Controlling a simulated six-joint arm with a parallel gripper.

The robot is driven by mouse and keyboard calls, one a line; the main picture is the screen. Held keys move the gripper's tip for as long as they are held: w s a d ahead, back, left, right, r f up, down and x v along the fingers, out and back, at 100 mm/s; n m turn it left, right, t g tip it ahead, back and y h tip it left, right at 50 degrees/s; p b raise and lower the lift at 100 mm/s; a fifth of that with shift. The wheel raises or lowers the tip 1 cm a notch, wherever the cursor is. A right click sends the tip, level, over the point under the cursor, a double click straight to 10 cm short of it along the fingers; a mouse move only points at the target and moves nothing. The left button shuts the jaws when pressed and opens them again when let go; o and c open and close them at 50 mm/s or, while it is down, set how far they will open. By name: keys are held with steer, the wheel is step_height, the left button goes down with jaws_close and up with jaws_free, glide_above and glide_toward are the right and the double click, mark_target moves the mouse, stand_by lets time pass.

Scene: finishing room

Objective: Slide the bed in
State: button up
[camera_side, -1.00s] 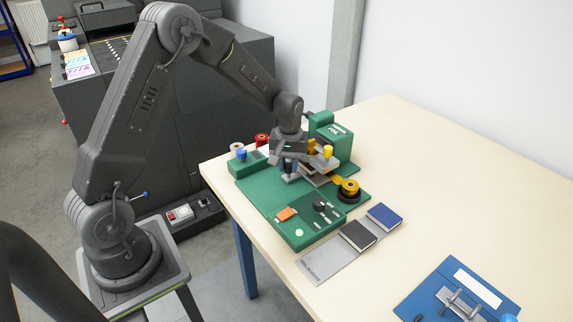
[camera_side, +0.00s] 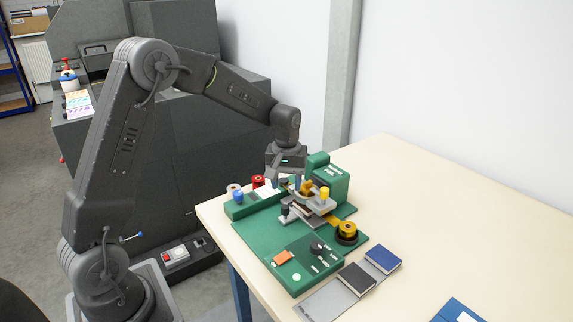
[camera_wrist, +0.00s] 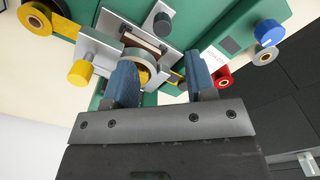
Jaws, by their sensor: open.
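The green foil press (camera_side: 332,184) stands on the table; it also shows in the wrist view (camera_wrist: 195,20). Its grey bed (camera_side: 293,218) sticks out below the pale upper plate, with an upright dark knob (camera_side: 285,209) at its outer end. In the wrist view the bed (camera_wrist: 112,46) carries a brown-edged piece, and the knob (camera_wrist: 161,22) stands beyond my fingers. My gripper (camera_side: 286,180) is open and empty above the press, behind the knob in the side view. In the wrist view its blue fingers (camera_wrist: 160,72) straddle a round part of the press, apparently without gripping it.
Black (camera_side: 357,279) and blue (camera_side: 383,259) books lie on a grey board in front. The table's right side is mostly clear.

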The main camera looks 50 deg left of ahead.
step_height(320, 180, up, 6)
stand_by(0.5)
steer(key=s+d+r+m+t, duration=0.35)
steer(key=s+d+r, duration=0.4)
steer(key=s, duration=0.35)
steer(key=s+d+m+t, duration=0.1)
steer(key=s+d+m, duration=0.1)
steer(key=s, duration=0.4)
steer(key=s+d+m+t, duration=0.1)
steer(key=s+d+m, duration=0.1)
steer(key=s, duration=0.5)
steer(key=shift+d+m, duration=0.2)
steer(key=shift+m, duration=0.55)
steer(key=shift+r, duration=0.1)
